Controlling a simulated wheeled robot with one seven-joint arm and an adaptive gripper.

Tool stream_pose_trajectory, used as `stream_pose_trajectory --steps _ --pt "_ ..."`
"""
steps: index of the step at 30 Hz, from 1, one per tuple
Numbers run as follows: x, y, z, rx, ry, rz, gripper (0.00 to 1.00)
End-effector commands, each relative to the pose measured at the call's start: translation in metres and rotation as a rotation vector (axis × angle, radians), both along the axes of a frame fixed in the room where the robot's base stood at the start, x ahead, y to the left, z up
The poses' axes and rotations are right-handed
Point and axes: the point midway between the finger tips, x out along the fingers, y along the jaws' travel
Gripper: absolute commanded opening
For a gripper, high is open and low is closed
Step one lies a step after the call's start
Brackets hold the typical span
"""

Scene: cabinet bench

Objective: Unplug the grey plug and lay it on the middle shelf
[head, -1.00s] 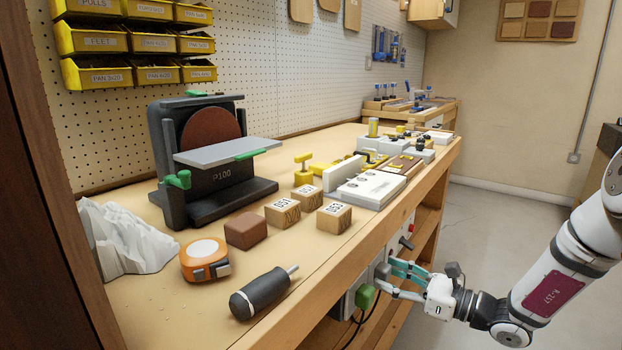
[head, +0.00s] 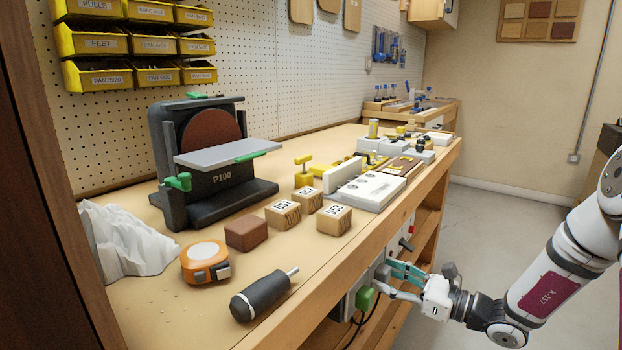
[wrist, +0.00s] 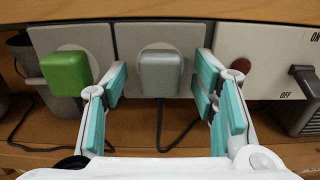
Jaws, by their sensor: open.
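The grey plug (wrist: 160,74) sits in a grey socket plate (wrist: 190,38) on the bench front, with a dark cord hanging below it. In the wrist view it lies between my open gripper's (wrist: 164,90) teal-padded fingers, with a gap on both sides. In the head view my gripper (head: 398,280) is at the bench front and the grey plug is hard to make out behind the fingers. A green plug (wrist: 66,73) sits in the socket to the left, close to my left finger; it also shows in the head view (head: 366,299). The shelves are mostly hidden below the benchtop.
Right of the sockets is a white switch panel (wrist: 262,48) with a red button (wrist: 241,65). A dark object (wrist: 300,105) stands at the far right. The benchtop holds a sander (head: 210,160), wooden blocks, a tape measure (head: 205,262) and a screwdriver (head: 262,295).

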Motion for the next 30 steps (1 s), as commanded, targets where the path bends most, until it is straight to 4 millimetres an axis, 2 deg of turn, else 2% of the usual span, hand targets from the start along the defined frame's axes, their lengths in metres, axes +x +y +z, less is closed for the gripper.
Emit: stream_pose_trajectory --steps 26,27,30 --pt "0.0000 0.0000 0.0000 0.000 0.000 0.000 0.53" --pt "0.0000 0.0000 0.0000 0.000 0.000 0.000 0.49" --pt "0.0000 0.0000 -0.0001 0.000 0.000 0.000 0.26"
